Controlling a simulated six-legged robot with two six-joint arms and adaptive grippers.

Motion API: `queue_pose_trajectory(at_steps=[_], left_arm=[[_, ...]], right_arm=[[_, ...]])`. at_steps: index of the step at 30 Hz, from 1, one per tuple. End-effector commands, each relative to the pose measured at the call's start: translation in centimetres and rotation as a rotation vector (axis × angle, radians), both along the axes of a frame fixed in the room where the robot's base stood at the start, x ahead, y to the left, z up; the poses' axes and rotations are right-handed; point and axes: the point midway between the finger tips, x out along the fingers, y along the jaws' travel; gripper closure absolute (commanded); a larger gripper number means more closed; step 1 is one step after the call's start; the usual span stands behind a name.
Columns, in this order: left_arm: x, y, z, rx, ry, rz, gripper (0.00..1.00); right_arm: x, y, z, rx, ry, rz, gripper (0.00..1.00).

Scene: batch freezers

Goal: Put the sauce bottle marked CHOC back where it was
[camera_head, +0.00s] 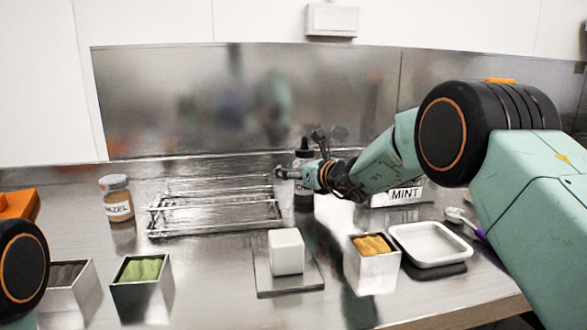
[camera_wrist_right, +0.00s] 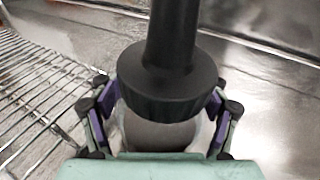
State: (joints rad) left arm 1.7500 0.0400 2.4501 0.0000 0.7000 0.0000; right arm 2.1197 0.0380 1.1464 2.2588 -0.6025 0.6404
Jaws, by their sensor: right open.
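A dark sauce bottle (camera_head: 303,153) with a black nozzle cap stands upright on the steel counter, just right of the wire rack. My right gripper (camera_head: 300,172) is at the bottle, in front of its upper body. In the right wrist view the bottle's black cap and nozzle (camera_wrist_right: 170,75) are between the two open fingers (camera_wrist_right: 160,103), one on each side. Its label is hidden, so I cannot read CHOC on it. My left gripper is out of view; only a black and orange part of my left arm shows at the lower left.
The wire rack (camera_head: 215,222) stands empty left of the bottle. A HAZEL jar (camera_head: 117,206) is further left. A MINT container (camera_head: 403,194) is behind my right arm. Several steel tubs, a white block (camera_head: 286,252) and a white tray (camera_head: 430,246) stand in front.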

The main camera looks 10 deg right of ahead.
Motion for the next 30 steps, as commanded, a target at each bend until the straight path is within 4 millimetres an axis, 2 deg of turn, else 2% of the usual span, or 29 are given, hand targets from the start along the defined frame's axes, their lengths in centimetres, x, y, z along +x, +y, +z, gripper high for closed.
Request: queue_pose_trajectory(at_steps=[7, 11, 20, 30], left_arm=[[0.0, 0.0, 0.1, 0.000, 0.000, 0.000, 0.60], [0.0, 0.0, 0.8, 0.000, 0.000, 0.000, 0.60], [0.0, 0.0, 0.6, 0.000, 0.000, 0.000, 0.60], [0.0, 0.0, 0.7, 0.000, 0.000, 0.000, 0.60]], right_arm=[[0.0, 0.0, 0.1, 0.000, 0.000, 0.000, 0.29], [0.0, 0.0, 0.6, 0.000, 0.000, 0.000, 0.29], [-3.2, -1.6, 1.1, 0.002, 0.001, -0.002, 0.29], [-7.8, -3.6, 1.9, 0.003, 0.000, -0.001, 0.29]])
